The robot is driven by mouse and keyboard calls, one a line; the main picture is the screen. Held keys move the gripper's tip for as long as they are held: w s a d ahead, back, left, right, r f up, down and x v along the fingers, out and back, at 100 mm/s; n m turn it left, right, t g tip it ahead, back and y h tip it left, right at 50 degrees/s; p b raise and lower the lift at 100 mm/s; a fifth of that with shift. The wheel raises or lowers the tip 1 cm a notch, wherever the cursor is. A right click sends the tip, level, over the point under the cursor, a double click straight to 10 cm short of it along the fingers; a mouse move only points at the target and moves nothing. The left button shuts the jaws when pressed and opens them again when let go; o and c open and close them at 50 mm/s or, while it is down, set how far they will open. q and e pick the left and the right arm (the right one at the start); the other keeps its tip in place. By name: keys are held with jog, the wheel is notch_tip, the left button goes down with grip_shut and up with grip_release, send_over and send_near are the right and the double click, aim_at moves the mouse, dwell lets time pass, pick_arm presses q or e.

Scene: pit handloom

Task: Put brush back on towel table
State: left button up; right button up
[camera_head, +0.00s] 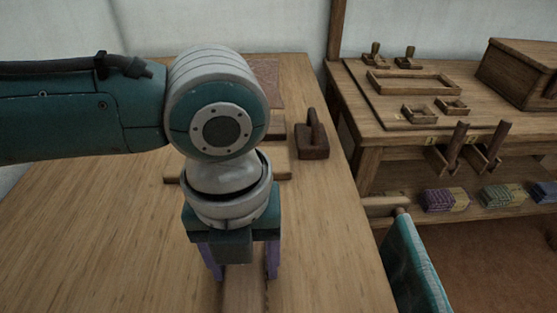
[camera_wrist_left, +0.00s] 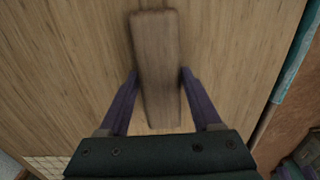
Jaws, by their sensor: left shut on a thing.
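My left gripper (camera_head: 244,276) is shut on a long brown wooden piece, which I take to be the brush (camera_head: 243,294). The brush is cut off by the lower edge in the head view. In the left wrist view, the brush (camera_wrist_left: 157,50) lies lengthwise between the purple fingers of my left gripper (camera_wrist_left: 158,76), over the wooden tabletop. I cannot tell whether it touches the table (camera_head: 100,255). Its bristles do not show.
A dark wooden block with a handle (camera_head: 312,140) stands at the table's right side. My arm partly hides flat boards (camera_head: 277,160) behind it. A teal cloth (camera_head: 412,262) hangs beside the right edge. A second table (camera_head: 400,125) holds trays and stamps. The table's left part is clear.

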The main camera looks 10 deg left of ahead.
pick_arm(q)
jog(key=shift+f, duration=0.15)
jog(key=o, duration=1.3)
